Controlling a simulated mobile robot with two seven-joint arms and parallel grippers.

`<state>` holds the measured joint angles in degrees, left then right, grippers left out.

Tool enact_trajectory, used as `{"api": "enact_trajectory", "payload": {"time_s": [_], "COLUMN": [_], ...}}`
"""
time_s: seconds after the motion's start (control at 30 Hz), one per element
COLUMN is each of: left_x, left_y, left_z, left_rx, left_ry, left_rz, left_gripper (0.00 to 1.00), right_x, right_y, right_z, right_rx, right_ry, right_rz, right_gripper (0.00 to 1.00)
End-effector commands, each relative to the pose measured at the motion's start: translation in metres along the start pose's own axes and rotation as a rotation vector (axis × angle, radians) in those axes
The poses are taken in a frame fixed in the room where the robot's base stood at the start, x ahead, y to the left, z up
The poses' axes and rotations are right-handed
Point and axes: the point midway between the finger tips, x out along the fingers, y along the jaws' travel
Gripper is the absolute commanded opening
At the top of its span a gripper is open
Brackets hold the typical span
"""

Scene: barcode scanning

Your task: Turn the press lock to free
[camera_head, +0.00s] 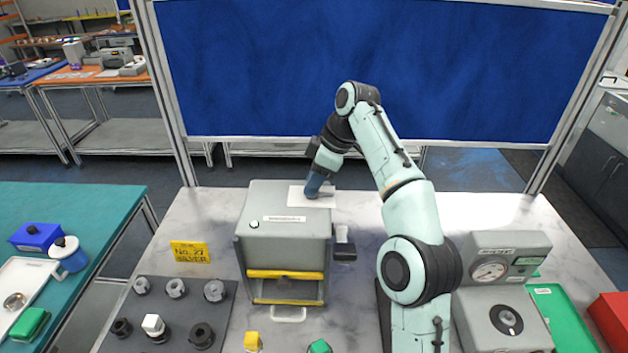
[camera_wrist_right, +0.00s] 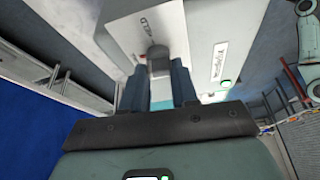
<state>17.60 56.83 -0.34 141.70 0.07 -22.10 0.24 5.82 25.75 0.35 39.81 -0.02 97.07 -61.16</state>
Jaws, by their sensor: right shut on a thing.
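My right gripper (camera_head: 313,190) reaches down to this plate from behind. In the right wrist view my right gripper (camera_wrist_right: 158,80) is shut on a dark grey knob (camera_wrist_right: 157,52), which looks like the press lock. In the head view the fingers hide the knob. My left gripper is not in view.
A gauge unit (camera_head: 508,258) stands at the right. A tray of grey and black round parts (camera_head: 232,300) lies at the front left. A yellow sign (camera_head: 190,252) stands left of the press. A blue panel (camera_head: 260,70) rises behind the table.

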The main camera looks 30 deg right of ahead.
Motion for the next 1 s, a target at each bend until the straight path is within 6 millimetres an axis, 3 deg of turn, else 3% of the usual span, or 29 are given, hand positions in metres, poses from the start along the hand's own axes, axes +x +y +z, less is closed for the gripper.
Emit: {"api": "enact_trajectory", "payload": {"time_s": [0.33, 0.83, 0.87, 0.9, 1.0], "left_x": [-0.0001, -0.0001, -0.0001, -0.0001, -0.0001], "left_y": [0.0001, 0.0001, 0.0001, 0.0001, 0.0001], "left_z": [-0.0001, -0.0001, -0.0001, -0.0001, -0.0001], "left_rx": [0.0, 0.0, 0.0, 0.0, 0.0], "left_ry": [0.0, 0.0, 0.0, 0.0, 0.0], "left_rz": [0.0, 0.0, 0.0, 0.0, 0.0], "left_gripper": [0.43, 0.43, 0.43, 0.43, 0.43], "right_x": [-0.0009, -0.0009, -0.0009, -0.0009, -0.0007], "right_y": [0.0014, 0.0011, 0.0011, 0.0011, 0.001], "right_z": [0.0003, 0.0003, 0.0003, 0.0003, 0.0002], "right_rx": [-0.107, -0.121, -0.121, -0.12, -0.12], "right_ry": [0.0, -0.001, -0.001, -0.001, -0.001], "right_rz": [-0.041, -0.047, -0.047, -0.047, -0.047], "right_gripper": [0.0, 0.0, 0.38, 0.51, 0.54]}}
